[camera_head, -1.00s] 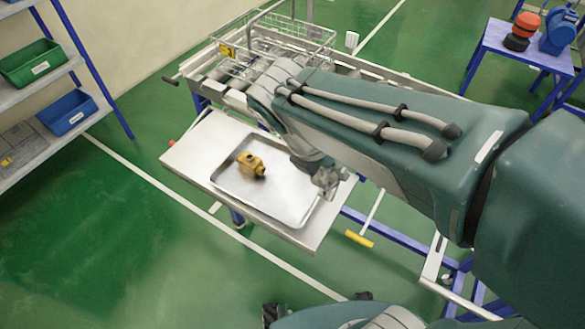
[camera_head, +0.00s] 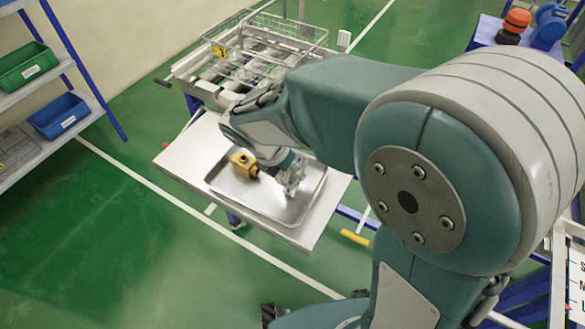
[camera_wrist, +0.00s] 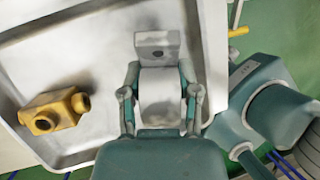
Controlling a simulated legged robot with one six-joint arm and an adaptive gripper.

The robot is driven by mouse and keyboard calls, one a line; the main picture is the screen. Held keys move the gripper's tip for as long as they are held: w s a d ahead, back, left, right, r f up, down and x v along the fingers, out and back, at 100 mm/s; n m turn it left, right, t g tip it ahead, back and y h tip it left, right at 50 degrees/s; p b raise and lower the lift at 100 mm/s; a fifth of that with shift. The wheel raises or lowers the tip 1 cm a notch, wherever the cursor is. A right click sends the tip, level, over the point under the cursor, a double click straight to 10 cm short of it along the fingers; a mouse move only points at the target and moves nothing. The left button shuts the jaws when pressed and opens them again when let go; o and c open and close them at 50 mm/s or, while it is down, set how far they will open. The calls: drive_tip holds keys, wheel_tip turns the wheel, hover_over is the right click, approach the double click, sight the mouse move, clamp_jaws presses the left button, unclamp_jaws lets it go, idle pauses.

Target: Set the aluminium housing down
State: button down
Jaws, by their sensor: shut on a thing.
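In the head view my gripper (camera_head: 291,180) hangs over the right half of a shallow metal tray (camera_head: 268,211). The housing is hard to tell from the gripper there. I cannot tell whether its underside touches the tray.
A brass-yellow fitting (camera_head: 243,164) lies in the tray's left part, left of my gripper; the wrist view shows it too (camera_wrist: 54,110). The tray's front part is bare. A wire basket (camera_head: 268,36) stands behind on a conveyor. Shelves with bins (camera_head: 58,115) are at left.

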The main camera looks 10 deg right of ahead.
drive_tip(key=shift+c, duration=1.6)
unclamp_jaws()
drive_tip(key=shift+f, duration=0.1)
drive_tip(key=v, duration=1.2)
drive_tip(key=s+d+m+t+y, duration=0.2)
drive_tip(key=s+d+m, duration=0.4)
drive_tip(key=m, duration=0.7)
drive_tip(key=s+d+r+m+t+y, duration=0.1)
drive_tip(key=s+d+m, duration=0.5)
drive_tip(key=m, duration=0.8)
drive_tip(key=shift+d+r+t+y, duration=0.2)
drive_tip(key=shift+d+t+y, duration=0.4)
drive_tip(key=shift+d+y, duration=0.4)
drive_tip(key=shift+d, duration=0.2)
